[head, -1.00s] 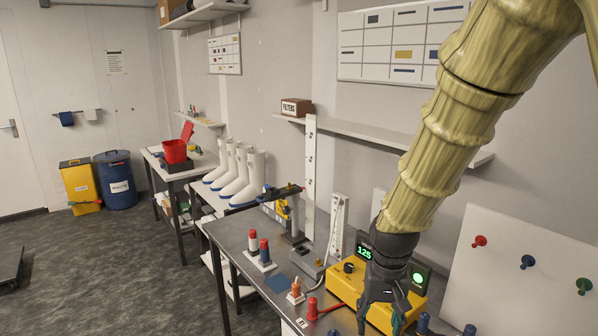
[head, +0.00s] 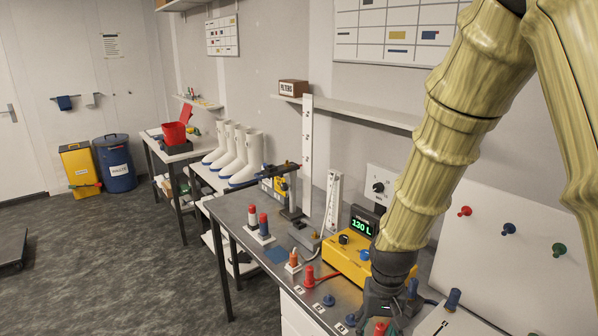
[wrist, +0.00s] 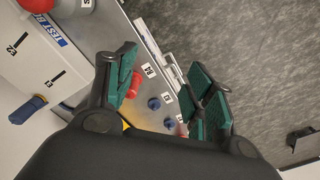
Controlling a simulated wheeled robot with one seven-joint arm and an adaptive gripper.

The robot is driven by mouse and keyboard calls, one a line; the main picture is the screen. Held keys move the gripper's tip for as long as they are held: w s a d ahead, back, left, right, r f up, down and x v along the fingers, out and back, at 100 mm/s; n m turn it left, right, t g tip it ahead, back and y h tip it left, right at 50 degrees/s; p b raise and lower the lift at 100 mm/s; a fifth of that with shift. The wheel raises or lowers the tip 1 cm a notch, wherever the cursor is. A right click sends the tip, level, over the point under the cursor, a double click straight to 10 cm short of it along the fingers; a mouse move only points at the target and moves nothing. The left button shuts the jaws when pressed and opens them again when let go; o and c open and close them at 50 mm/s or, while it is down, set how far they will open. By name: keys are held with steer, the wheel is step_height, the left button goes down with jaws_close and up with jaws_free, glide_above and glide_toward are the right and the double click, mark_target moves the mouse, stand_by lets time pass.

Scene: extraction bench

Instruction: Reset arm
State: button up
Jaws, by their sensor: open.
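My arm hangs down over the bench at the right of the head view, in a ribbed yellowish sleeve. My dark gripper (head: 385,318) is at its lower end, low over the front part of the bench, and the fingertips are partly cut off there. In the wrist view my gripper (wrist: 168,85) shows two green-padded fingers spread wide apart with nothing held between them. Beyond the fingers lie the bench top and floor, with a red piece (wrist: 134,84) beside the left finger and blue knobs (wrist: 154,103) between the fingers.
A yellow device (head: 345,258) with a lit display reading about 130 L stands just behind my gripper. A red-tipped tool (head: 310,276), an orange-topped piece (head: 293,258) and red and blue cylinders (head: 263,224) stand left of it. A white pegboard (head: 500,255) rises at right.

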steer(key=s+d+f, duration=0.1)
steer(key=s+f, duration=0.5)
steer(key=f, duration=0.5)
steer(key=s+d+f, duration=0.2)
steer(key=s+f, duration=0.3)
steer(key=f, duration=0.6)
steer(key=s+d+f+n, duration=0.1)
steer(key=s+f, duration=0.4)
steer(key=s, duration=0.3)
steer(key=s+d+f, duration=0.1)
steer(key=s+f, duration=0.4)
steer(key=s, duration=0.2)
step_height(320, 180, down, 8)
steer(key=b, duration=0.8)
steer(key=shift+s+d, duration=0.15)
steer(key=shift+s, duration=0.1)
